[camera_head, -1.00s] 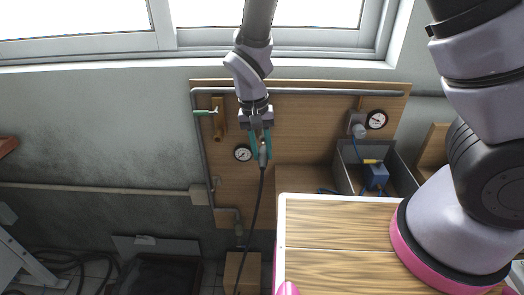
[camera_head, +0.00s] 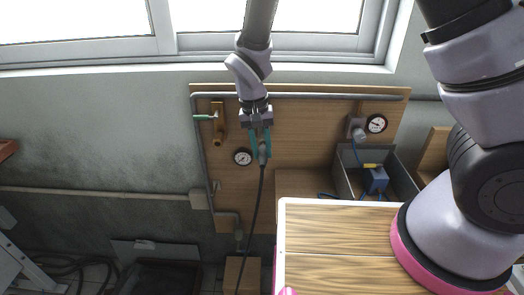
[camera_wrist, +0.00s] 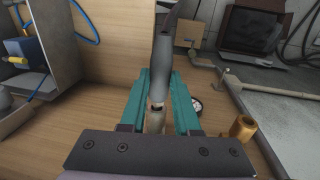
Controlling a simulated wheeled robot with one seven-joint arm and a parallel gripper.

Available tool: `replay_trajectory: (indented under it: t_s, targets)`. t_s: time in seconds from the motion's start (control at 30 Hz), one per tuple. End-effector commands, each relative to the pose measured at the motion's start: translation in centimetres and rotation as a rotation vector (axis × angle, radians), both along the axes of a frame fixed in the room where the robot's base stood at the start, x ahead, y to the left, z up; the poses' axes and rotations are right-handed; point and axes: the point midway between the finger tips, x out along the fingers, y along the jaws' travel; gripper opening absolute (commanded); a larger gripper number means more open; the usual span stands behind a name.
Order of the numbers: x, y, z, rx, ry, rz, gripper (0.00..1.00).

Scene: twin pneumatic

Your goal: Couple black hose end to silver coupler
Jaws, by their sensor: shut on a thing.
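My gripper (camera_head: 262,152) has teal fingers and is shut on the black hose end (camera_wrist: 165,60), in front of the wooden board. The hose (camera_head: 254,222) hangs down from the fingers towards the floor. In the wrist view my gripper (camera_wrist: 158,100) holds the dark sleeve between its fingers, with a paler metal tip (camera_wrist: 157,106) towards the palm. I cannot pick out the silver coupler with certainty. A brass fitting (camera_head: 217,132) on the board is left of my gripper in the head view; it also shows in the wrist view (camera_wrist: 242,128), apart from the fingers.
A green-handled valve (camera_head: 204,116) and a gauge (camera_head: 242,157) are near my gripper. Grey pipe (camera_head: 290,92) frames the board (camera_head: 310,135). At right are another gauge (camera_head: 376,123) and a grey bin (camera_head: 349,182) with a blue device (camera_head: 377,180). A wood-topped surface (camera_head: 335,235) is in front.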

Motion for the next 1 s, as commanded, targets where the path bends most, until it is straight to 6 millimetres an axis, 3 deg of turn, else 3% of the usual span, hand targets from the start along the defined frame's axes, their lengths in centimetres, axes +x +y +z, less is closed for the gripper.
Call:
replay_trajectory:
  t_s: [0.27,0.3,0.37,0.77,1.0]
  targets:
    - [0.7,0.0,0.0,0.0,0.0,0.0,0.0]
    - [0.7,0.0,0.0,0.0,0.0,0.0,0.45]
    - [0.7,0.0,0.0,0.0,0.0,0.0,0.65]
    - [0.6,0.1,0.6,0.002,-0.001,0.001,0.65]
    - [0.6,0.8,4.9,0.005,-0.003,0.0,0.65]
